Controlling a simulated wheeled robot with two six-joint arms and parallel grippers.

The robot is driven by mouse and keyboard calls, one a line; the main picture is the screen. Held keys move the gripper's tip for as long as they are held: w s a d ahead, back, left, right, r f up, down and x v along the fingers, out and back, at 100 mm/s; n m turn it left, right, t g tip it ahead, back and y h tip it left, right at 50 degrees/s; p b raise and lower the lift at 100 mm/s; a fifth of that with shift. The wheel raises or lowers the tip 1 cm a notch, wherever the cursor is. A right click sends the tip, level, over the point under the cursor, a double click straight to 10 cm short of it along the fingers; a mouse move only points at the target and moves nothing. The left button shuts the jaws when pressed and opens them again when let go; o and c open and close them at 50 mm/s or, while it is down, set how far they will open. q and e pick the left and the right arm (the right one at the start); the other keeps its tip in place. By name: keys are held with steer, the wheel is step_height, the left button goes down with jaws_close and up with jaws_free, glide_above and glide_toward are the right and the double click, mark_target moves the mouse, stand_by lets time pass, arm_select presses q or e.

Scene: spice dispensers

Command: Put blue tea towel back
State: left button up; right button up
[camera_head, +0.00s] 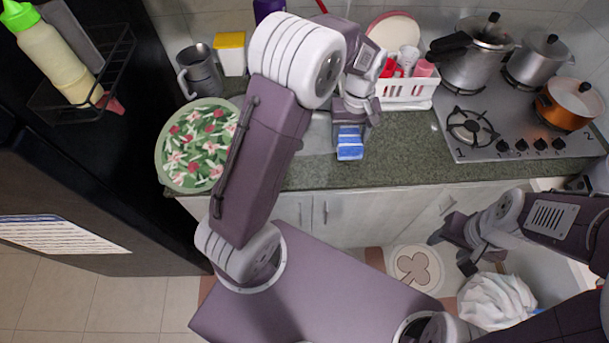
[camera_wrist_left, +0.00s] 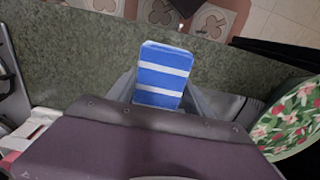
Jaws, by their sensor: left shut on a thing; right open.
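The blue tea towel (camera_head: 350,143) has white stripes and is folded into a small block. It also shows in the left wrist view (camera_wrist_left: 163,75), sticking out from between the fingers. My left gripper (camera_head: 350,124) is shut on the towel and holds it over the counter near the sink area. Whether the towel touches the counter I cannot tell. My right gripper (camera_head: 452,249) is open and empty, low in front of the cabinets at the right.
The green counter (camera_head: 405,150) has free room right of the towel. A floral plate (camera_head: 197,145) stands at the left. A white rack (camera_head: 408,93) is behind, and a gas stove (camera_head: 510,125) with pots is at the right. A white bag (camera_head: 497,303) lies below my right gripper.

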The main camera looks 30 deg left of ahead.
mark_target(305, 174)
arm_select(q)
steer(key=s+a+f, duration=0.2)
steer(key=a, duration=0.1)
steer(key=s+a+f, duration=0.2)
steer(key=s+a, duration=0.1)
steer(key=s+a+f+p, duration=0.1)
steer(key=s+a+f, duration=0.1)
steer(key=s+a, duration=0.1)
steer(key=shift+s+a+f, duration=0.1)
steer(key=shift+a+f, duration=0.05)
steer(key=shift+f, duration=0.25)
step_height(305, 174, down, 4)
steer(key=shift+s+r, duration=0.1)
steer(key=shift+r, duration=0.1)
steer(key=shift+f, duration=0.25)
arm_select(e)
steer(key=shift+s+a+r, duration=0.2)
steer(key=shift+a+r, duration=0.05)
steer(key=shift+r, duration=0.5)
arm_select(q)
steer(key=o, duration=1.3)
steer(key=shift+o, duration=1.4)
